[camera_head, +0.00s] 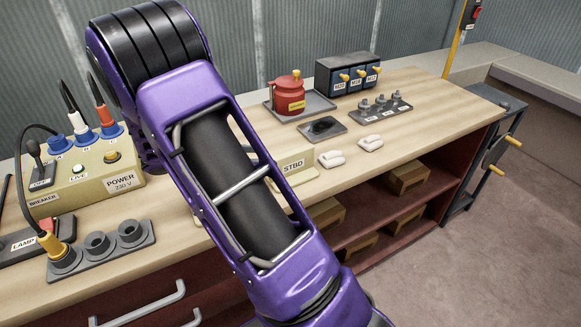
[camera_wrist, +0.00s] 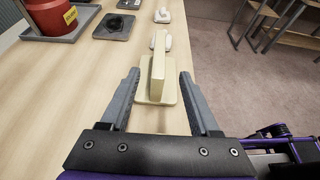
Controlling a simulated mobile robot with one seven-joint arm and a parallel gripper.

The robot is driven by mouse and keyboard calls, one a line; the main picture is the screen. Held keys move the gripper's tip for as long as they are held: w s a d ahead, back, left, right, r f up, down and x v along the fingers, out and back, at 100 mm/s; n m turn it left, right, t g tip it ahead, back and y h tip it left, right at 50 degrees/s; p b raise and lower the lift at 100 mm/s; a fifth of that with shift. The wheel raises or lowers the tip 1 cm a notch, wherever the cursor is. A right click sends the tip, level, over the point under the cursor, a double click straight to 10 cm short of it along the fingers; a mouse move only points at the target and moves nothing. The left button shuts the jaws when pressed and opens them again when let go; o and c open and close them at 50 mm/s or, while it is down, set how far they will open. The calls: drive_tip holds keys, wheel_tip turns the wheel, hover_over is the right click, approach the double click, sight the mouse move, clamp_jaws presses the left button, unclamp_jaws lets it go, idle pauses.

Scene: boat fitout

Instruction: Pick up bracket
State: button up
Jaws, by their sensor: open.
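The bracket (camera_wrist: 157,77) is a cream, yellowish piece with an upright plate on a flat base, standing on the wooden bench. In the head view the bracket (camera_head: 293,166) shows a "STBD" label and is partly hidden behind my purple arm. My gripper (camera_wrist: 158,80) is open in the wrist view, with one grey finger on each side of the bracket's upright plate. Gaps show between the fingers and the plate. The fingers are not visible in the head view.
Two small white pieces (camera_head: 331,159) lie just beyond the bracket. A power box (camera_head: 88,172) is at left. Shelves lie below the bench edge.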

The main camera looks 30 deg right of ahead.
sight(287, 154)
drive_tip(key=x, duration=1.1)
drive_tip(key=shift+r, duration=0.1)
clamp_jaws()
